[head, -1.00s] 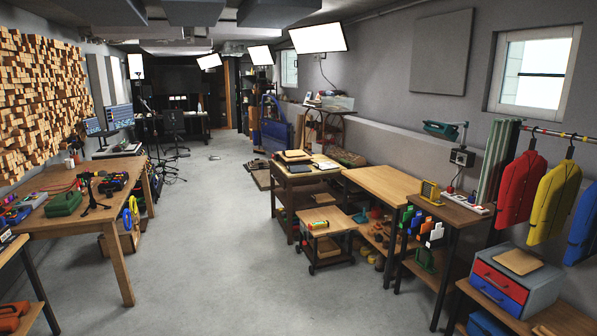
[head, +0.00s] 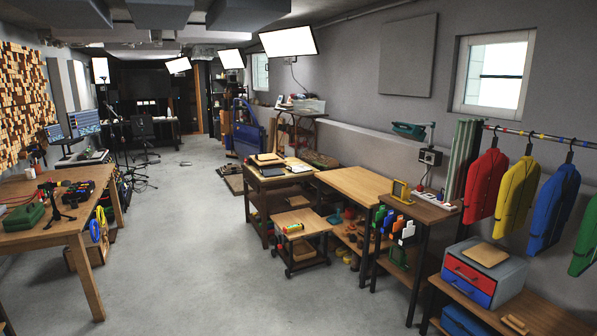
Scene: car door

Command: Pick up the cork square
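A flat tan square that looks like cork (head: 486,255) lies on top of the grey drawer box (head: 510,277) at the lower right. Small tan pieces (head: 515,323) lie on the low bench in front of that box, too small to identify. Flat tan boards also show on the dark cart (head: 272,190) farther back. I cannot tell for certain which of these is the cork square. Neither of my grippers shows in the head view.
The drawer box stands on a low wooden bench (head: 452,289) below coloured jackets (head: 517,195) on a rail. Wooden tables (head: 362,182) line the right side and a workbench (head: 45,236) stands at left. The grey floor (head: 195,265) between them is clear.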

